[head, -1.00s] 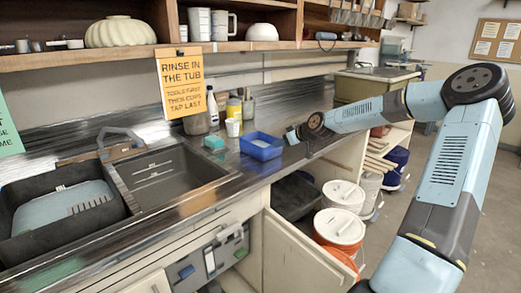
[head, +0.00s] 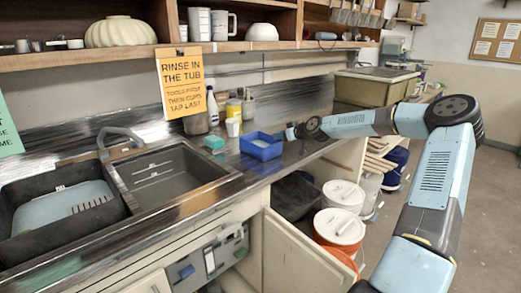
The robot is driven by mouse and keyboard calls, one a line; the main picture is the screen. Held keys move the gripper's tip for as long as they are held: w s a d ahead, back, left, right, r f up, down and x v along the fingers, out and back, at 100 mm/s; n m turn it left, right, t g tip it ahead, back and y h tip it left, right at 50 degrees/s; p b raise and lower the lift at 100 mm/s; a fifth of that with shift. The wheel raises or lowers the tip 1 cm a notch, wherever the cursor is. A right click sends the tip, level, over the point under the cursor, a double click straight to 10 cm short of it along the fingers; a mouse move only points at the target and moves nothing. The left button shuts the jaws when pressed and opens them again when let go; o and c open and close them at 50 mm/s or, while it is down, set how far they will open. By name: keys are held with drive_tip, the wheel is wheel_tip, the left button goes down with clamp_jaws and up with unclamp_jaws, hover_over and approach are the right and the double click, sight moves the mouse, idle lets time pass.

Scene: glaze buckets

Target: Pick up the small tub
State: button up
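A small blue tub (head: 262,146) stands upright on the metal counter, right of the sink, with its open top facing up. Its inside looks pale or holds something light that I cannot make out. My gripper (head: 290,133) is at the end of the pale blue arm, just right of the tub's back right corner in the picture. It is small and dark here, so I cannot tell whether its fingers are apart or touch the tub. Nothing is visibly held.
A dark double sink (head: 170,176) lies to the left. A wooden shelf (head: 90,60) with crockery hangs above. Lidded buckets (head: 338,228) stand below, beside an open cabinet door (head: 298,255).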

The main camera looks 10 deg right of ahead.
drive_tip(key=shift+x, duration=3)
drive_tip(key=shift+r, duration=0.1)
clamp_jaws()
drive_tip(key=shift+r, duration=0.1)
